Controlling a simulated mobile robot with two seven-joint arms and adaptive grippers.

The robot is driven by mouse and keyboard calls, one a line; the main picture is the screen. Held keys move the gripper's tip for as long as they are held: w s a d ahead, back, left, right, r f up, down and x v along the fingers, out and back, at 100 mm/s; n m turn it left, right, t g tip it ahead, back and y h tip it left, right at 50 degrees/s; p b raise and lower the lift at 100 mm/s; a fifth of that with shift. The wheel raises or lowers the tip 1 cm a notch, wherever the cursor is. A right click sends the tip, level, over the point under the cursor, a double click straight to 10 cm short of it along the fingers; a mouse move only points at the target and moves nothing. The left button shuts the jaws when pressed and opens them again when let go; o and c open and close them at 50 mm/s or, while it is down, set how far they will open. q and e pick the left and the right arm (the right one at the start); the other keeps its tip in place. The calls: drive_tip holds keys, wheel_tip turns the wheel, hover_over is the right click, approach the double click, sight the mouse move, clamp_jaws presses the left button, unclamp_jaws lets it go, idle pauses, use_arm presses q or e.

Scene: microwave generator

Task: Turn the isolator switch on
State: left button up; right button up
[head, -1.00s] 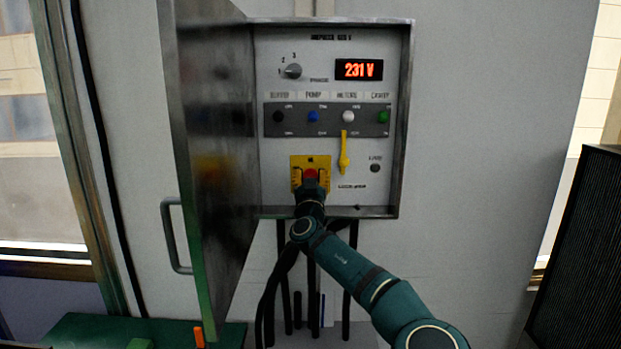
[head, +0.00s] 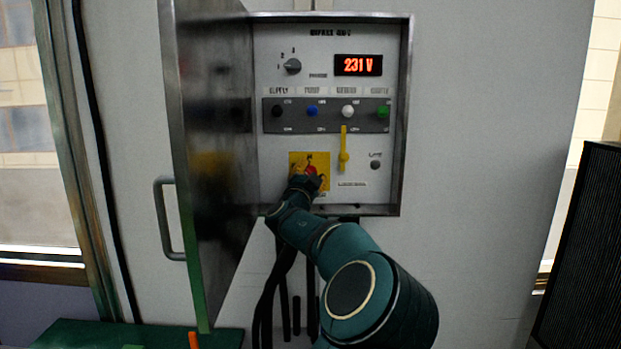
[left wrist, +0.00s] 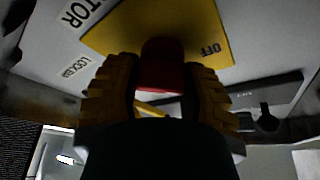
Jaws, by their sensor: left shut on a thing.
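The isolator switch is a red knob (head: 311,170) on a yellow plate (head: 322,160), low in the open panel box. My left gripper (head: 303,184) is at the knob and hides much of it and the plate's lower left. In the left wrist view, the ribbed fingers of my left gripper (left wrist: 163,92) stand on either side of the red knob (left wrist: 160,76) and are shut on it. The word OFF shows upside down on the yellow plate (left wrist: 203,40), right of the knob. I cannot tell the knob's exact angle. My right gripper is not in view.
The box door (head: 208,150) stands open at left. A yellow lever (head: 344,150) hangs right of the switch, below a row of coloured buttons (head: 327,112). A display (head: 358,66) reads 231 V, with a selector dial (head: 292,66) beside it. Black cables (head: 272,300) hang below.

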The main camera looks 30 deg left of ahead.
use_arm(q)
drive_tip(key=m, duration=0.2)
drive_tip(key=m+g+h, duration=0.1)
drive_tip(key=m, duration=0.2)
drive_tip(key=shift+r+h, duration=0.1)
drive_tip(key=shift+h, duration=0.2)
drive_tip(key=shift+m+g+h+p, duration=0.25)
drive_tip(key=shift+m+g+p, duration=0.15)
drive_tip(key=shift+m, duration=0.85)
drive_tip(key=shift+m+g+h+p, duration=0.25)
drive_tip(key=shift+m+g+p, duration=0.1)
drive_tip(key=shift+m, duration=0.9)
drive_tip(key=shift+d, duration=0.1)
drive_tip(key=o, duration=1.2)
drive_tip(key=shift+w+f, duration=0.1)
drive_tip(key=shift+f, duration=0.15)
drive_tip(key=shift+f, duration=0.1)
